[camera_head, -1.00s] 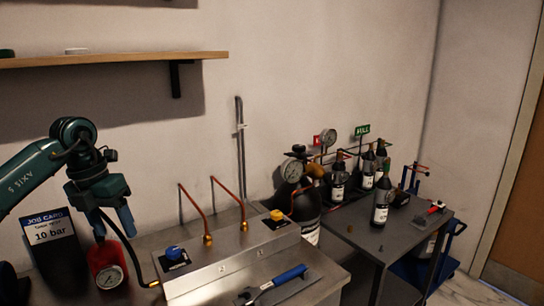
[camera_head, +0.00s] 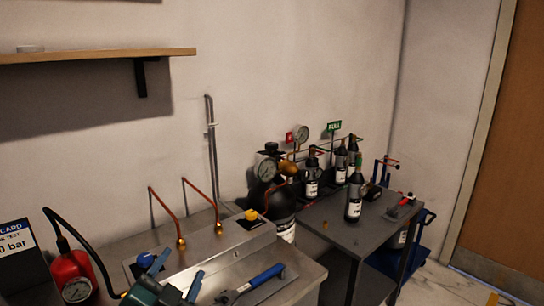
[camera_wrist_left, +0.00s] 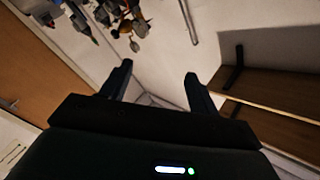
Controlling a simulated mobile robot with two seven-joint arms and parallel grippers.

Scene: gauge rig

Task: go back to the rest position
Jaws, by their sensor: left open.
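My left gripper (camera_head: 176,276) is at the bottom of the head view, in front of the steel rig box (camera_head: 222,252). Its two fingers are apart and nothing is between them. In the left wrist view the left gripper (camera_wrist_left: 158,85) also shows open and empty, with the wall behind it and the shelf (camera_wrist_left: 270,105) to the right. My right gripper is not in view.
A red gauge unit (camera_head: 72,274) with a black hose stands at the left. A blue-handled wrench (camera_head: 255,284) lies at the front of the steel bench. Dark bottles (camera_head: 354,197) stand on the grey table (camera_head: 345,232) at right. A wall shelf (camera_head: 95,55) is at upper left.

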